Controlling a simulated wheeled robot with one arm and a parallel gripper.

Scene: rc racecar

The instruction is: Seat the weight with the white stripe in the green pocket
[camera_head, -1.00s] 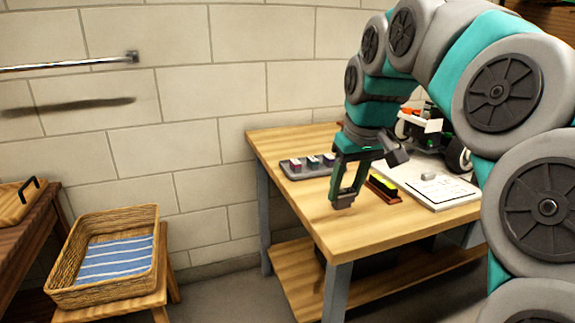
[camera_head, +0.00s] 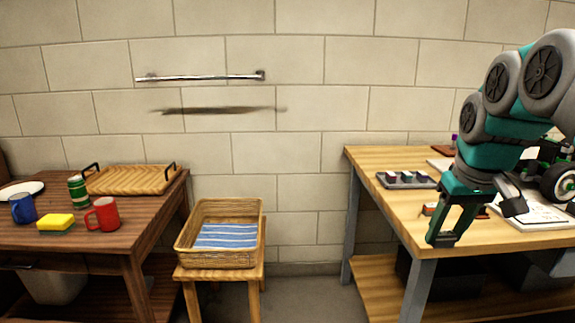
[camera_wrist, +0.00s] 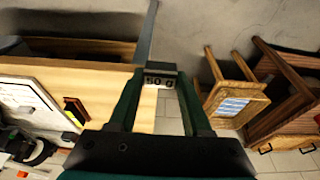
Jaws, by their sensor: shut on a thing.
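My gripper (camera_head: 441,240) hangs over the front left part of the wooden workbench (camera_head: 395,205). In the wrist view its fingers (camera_wrist: 160,84) are shut on a small grey weight (camera_wrist: 160,79) marked "50 g". No stripe can be made out on the face that shows. The weight is hardly visible in the head view. A grey tray (camera_head: 400,184) with several small blocks stands at the back left of the workbench. I cannot make out a green pocket in either view.
A toy racecar (camera_head: 557,180) and a white sheet (camera_head: 530,215) are at the workbench's right, partly behind my arm. A wicker basket (camera_head: 190,240) stands on a stool left of the workbench. A brown table (camera_head: 95,245) with mugs (camera_head: 104,215) is farther left.

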